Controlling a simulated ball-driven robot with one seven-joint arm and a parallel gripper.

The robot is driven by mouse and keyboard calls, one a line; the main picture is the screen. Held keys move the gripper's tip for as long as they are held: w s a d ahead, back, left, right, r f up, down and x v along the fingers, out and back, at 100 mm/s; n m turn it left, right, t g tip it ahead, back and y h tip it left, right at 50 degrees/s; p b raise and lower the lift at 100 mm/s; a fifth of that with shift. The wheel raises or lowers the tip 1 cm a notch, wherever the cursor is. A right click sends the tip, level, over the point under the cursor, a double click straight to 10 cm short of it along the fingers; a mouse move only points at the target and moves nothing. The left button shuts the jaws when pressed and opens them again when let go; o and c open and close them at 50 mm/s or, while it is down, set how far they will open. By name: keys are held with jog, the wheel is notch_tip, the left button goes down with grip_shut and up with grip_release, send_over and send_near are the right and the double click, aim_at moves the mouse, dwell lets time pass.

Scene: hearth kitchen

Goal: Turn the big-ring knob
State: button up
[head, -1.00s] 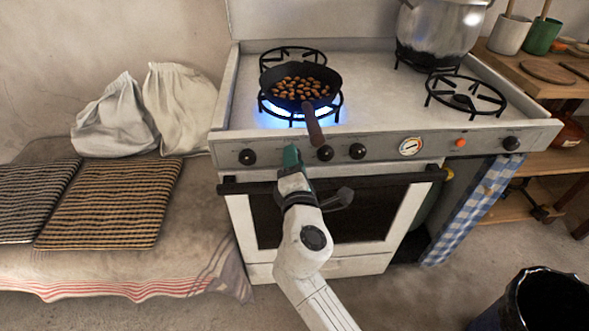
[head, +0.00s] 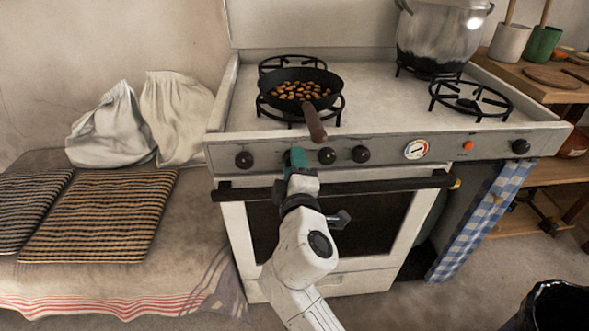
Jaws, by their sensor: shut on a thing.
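My gripper (head: 297,158), with teal fingers, is at the stove's front panel, between the leftmost black knob (head: 244,159) and the black knob (head: 327,156) below the pan handle. It is shut on a knob (head: 287,158), the second from the left, which it mostly hides; only a dark edge shows. The knob's pointer and angle are hidden. The front-left ring (head: 261,107) carries a dark frying pan (head: 315,76) of brown nuts or chestnuts. No flame shows under the pan.
Another black knob (head: 361,154), a dial (head: 416,149) and a far-right knob (head: 521,146) line the panel. The oven's dark handle bar (head: 390,185) runs just below my gripper. The pan handle (head: 315,122) juts over the front edge. A large pot (head: 440,35) stands at back right.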

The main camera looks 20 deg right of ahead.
jog(key=shift+f, duration=0.15)
jog(key=o, duration=1.1)
jog(key=shift+c, duration=0.2)
jog(key=p+v, duration=0.1)
jog(key=v, duration=0.9)
jog(key=shift+s+a, duration=0.15)
jog(key=shift+s, duration=0.25)
